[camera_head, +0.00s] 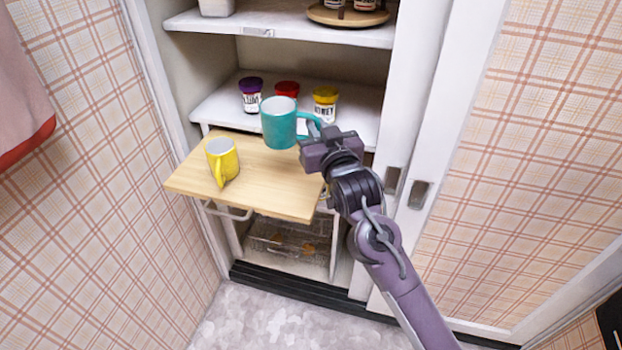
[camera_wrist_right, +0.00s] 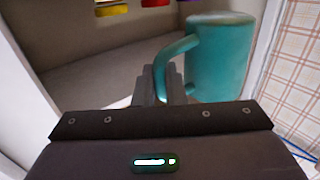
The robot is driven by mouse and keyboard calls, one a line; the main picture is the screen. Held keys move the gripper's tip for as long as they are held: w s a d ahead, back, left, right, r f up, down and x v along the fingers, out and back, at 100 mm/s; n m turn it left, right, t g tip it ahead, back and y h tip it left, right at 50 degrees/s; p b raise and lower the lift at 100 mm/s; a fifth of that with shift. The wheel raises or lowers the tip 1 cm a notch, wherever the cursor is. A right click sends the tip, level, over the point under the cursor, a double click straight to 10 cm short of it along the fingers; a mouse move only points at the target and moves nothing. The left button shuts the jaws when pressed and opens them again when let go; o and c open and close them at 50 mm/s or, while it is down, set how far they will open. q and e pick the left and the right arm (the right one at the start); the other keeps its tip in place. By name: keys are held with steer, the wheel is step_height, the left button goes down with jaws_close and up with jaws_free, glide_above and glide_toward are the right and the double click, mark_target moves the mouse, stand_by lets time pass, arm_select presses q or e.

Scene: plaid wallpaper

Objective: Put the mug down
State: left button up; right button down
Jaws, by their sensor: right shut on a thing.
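The teal mug (camera_head: 279,124) is upright in the head view, its handle pointing right. My right gripper (camera_head: 314,128) is shut on that handle. The mug appears to be above the far part of the pull-out wooden board (camera_head: 262,190); I cannot tell whether its base is touching anything. In the right wrist view the mug (camera_wrist_right: 222,55) is at upper right, and the gripper fingers (camera_wrist_right: 162,85) close on its handle. A yellow mug (camera_head: 223,163) stands on the left part of the board. My left gripper is not in view.
Jars with purple (camera_head: 250,96), red (camera_head: 287,90) and yellow (camera_head: 325,104) lids stand on the shelf behind the mug. An upper shelf (camera_head: 285,33) holds a round wooden tray. A wire basket (camera_head: 290,245) is below the board. The board's front right area looks clear.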

step_height(320, 180, down, 13)
steer(key=shift+r, duration=0.15)
steer(key=shift+f+b, duration=0.3)
steer(key=c, duration=1.5)
jaws_free()
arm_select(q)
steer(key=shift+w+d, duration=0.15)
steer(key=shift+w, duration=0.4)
